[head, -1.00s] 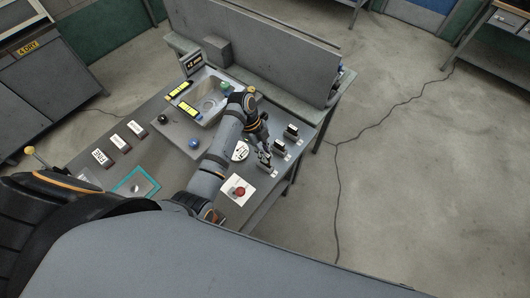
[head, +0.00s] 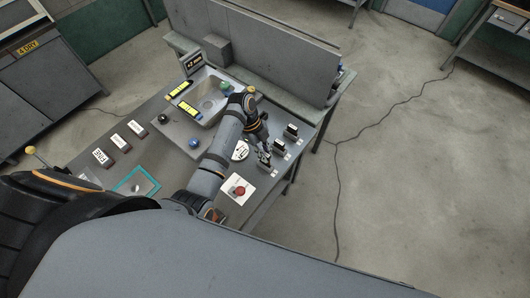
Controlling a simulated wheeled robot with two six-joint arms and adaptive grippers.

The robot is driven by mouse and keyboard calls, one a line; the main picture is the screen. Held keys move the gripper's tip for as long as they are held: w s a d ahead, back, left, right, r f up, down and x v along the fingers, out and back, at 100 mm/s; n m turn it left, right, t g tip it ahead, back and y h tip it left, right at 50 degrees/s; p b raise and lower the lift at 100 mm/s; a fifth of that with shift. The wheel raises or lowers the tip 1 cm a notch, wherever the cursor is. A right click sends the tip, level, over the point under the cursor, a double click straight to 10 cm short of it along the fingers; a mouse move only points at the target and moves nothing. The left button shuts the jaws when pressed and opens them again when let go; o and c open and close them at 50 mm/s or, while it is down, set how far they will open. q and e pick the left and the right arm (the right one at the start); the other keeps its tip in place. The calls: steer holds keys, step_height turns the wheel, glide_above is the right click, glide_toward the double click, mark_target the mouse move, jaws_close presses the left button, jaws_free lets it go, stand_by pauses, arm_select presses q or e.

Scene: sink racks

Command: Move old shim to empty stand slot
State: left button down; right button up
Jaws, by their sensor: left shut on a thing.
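My left gripper (head: 264,149) reaches across the grey bench and points down at the right-hand row of small stands. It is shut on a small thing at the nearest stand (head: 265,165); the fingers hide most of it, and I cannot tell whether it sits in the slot. The middle stand (head: 279,147) and the far stand (head: 291,132) hold dark upright pieces with pale labels below. The print is too small to read, so I cannot tell which piece is the old shim. My right gripper is not in view.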

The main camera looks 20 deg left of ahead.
arm_select(q)
steer(key=shift+f+b, duration=1)
steer(key=shift+f, duration=0.95)
steer(key=c, duration=1.3)
jaws_free()
steer(key=shift+o, duration=0.2)
steer(key=shift+r, duration=0.1)
steer(key=v, duration=0.7)
steer(key=shift+r, duration=0.25)
